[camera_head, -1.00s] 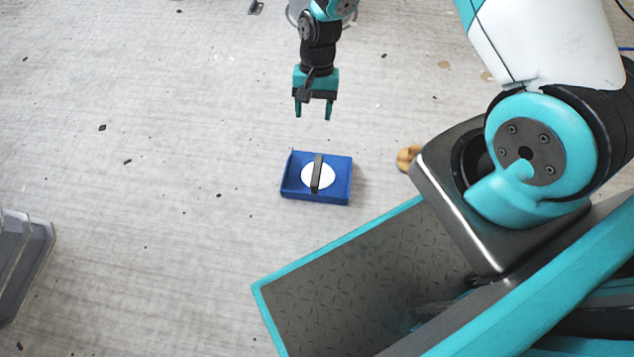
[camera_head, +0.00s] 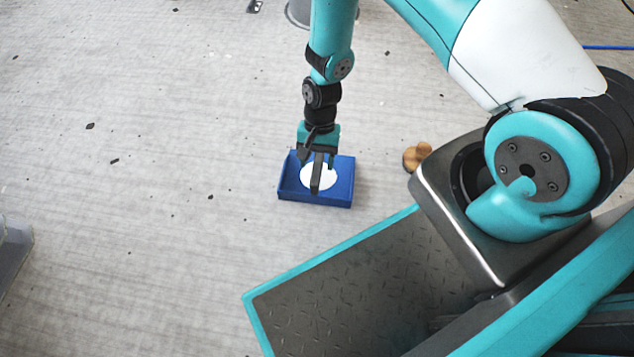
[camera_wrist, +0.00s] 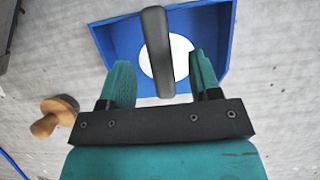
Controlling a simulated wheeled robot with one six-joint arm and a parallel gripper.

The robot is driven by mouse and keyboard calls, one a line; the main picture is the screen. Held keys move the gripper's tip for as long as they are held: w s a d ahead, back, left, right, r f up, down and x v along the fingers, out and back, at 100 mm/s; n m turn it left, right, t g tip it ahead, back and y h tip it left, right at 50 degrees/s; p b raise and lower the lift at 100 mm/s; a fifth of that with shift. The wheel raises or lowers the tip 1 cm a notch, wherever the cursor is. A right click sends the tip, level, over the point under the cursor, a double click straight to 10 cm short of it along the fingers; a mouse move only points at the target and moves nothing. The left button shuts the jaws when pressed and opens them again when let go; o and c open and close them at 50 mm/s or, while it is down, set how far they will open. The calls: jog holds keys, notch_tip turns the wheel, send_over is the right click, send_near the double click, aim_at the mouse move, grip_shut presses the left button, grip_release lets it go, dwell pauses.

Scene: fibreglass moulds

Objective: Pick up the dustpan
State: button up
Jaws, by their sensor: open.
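The dustpan (camera_head: 342,190) is a blue, shallow tray with a white round patch and a dark grey bar-shaped handle (camera_head: 316,178). It lies on the floor in the head view, left of my base. It also shows at the top of the wrist view (camera_wrist: 215,40), with the handle (camera_wrist: 158,50) running up the middle. My gripper (camera_head: 318,162) is open and empty above the dustpan's far part. In the wrist view the teal fingers (camera_wrist: 162,80) are spread, with the handle's near end between their lines. I cannot tell whether they touch it.
A brown wooden knob-like object (camera_head: 417,156) lies on the floor right of the dustpan, close to my base. A grey transparent bin (camera_head: 12,245) stands at the left edge. A grey round object (camera_head: 298,12) is at the top. The floor left of the dustpan is mostly clear.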

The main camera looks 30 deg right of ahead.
aim_at(317, 167)
jog(key=b+x, duration=0.4)
jog(key=x, duration=0.1)
jog(key=shift+w+d+f, duration=0.2)
jog(key=shift+w+f, duration=0.05)
jog(key=shift+r, duration=0.1)
jog(key=shift+c, duration=0.2)
grip_shut()
